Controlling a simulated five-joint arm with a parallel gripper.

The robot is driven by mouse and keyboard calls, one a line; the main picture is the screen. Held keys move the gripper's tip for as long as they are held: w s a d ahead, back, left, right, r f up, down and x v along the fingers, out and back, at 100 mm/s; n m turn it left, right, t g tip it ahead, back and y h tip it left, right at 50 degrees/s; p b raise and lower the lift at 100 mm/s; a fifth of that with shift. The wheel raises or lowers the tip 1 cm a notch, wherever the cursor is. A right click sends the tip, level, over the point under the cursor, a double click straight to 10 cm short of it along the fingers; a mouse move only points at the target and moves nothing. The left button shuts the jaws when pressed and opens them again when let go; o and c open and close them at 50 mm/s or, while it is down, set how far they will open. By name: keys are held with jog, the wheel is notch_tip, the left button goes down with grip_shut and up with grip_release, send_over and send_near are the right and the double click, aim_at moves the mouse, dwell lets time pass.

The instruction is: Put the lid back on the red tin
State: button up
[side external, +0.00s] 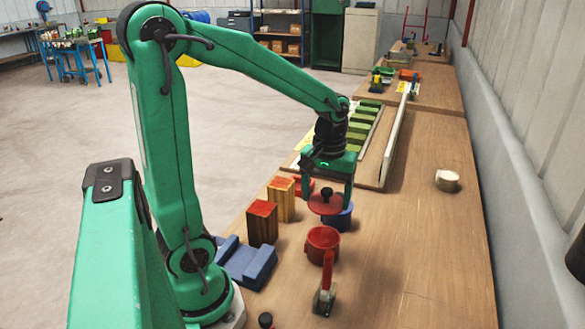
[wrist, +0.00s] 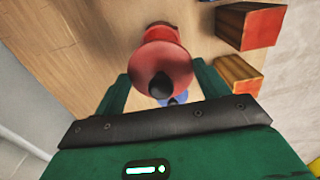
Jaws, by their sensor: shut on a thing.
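My gripper (side external: 328,191) is shut on the red lid (side external: 318,208), which has a black knob on top. The lid hangs above the table, close to the blue tin (side external: 340,218) and behind the red tin in the side view. The red tin (side external: 322,246) stands upright on the table, its top open. In the wrist view the lid (wrist: 160,62) lies between my fingers, and the red tin (wrist: 160,30) shows partly hidden beyond it. Only a bit of the blue tin (wrist: 179,99) shows there.
A red-handled clamp (side external: 326,288) stands in front of the red tin. A rack of green blocks (side external: 360,127) lies behind. The table's right side is mostly clear.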

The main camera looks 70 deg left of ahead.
aim_at(326, 197)
jog(key=shift+f, duration=1.55)
jog(key=shift+f, duration=0.2)
jog(key=shift+f, duration=3)
jog(key=shift+f, duration=0.15)
jog(key=o, duration=1)
jog(key=shift+o, duration=0.3)
jog(key=shift+r, duration=3.5)
